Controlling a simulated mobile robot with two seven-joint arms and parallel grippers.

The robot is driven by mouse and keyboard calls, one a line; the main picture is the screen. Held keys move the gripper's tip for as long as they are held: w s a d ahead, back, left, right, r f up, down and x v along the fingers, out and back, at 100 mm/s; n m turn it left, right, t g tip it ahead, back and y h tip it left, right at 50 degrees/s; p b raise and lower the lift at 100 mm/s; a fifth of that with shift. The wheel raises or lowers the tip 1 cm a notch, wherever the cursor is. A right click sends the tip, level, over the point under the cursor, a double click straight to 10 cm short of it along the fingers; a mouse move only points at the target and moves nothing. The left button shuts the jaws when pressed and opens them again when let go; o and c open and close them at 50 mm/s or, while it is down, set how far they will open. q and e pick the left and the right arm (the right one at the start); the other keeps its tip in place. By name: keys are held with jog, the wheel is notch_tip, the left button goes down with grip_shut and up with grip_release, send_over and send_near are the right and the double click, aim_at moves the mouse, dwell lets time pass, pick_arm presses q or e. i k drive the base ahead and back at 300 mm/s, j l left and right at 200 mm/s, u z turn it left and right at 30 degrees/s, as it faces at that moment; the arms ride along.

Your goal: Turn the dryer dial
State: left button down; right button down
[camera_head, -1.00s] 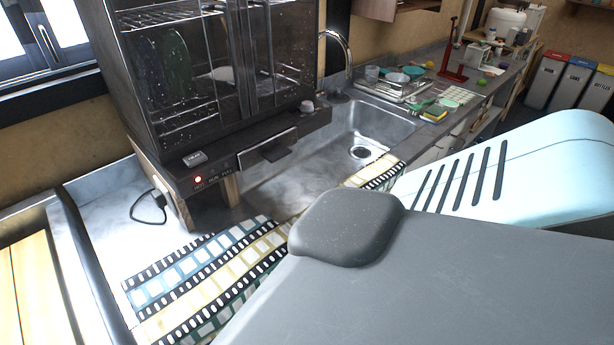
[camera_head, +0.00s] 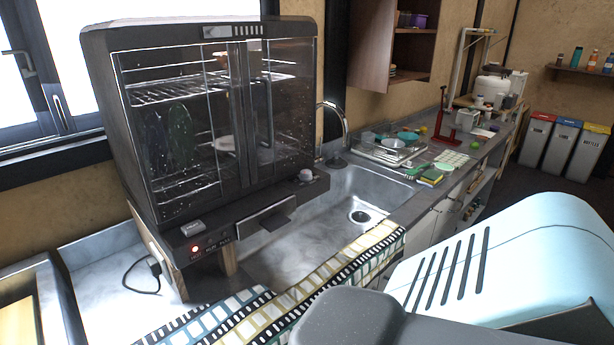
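The dish dryer (camera_head: 100,120) is a dark cabinet with clear double doors, standing at the back left above the counter. The doors are shut, and wire racks with a few dishes show inside. A small round dial (camera_head: 305,175) sits on the right end of its front ledge. A small grey switch (camera_head: 192,228) and a lit red light (camera_head: 195,249) are at the ledge's left end. Neither gripper shows. Grey and light-blue parts of my own body fill the lower right, well apart from the dryer.
A steel sink (camera_head: 330,225) with a curved faucet (camera_head: 337,125) lies right of the dryer. A patterned cloth (camera_head: 370,245) drapes along the counter's front. Dishes and a sponge (camera_head: 432,176) lie beyond the sink. Several recycling bins (camera_head: 566,145) stand at the far right.

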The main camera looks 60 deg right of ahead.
aim_at(305, 175)
jog(key=z, duration=1.1)
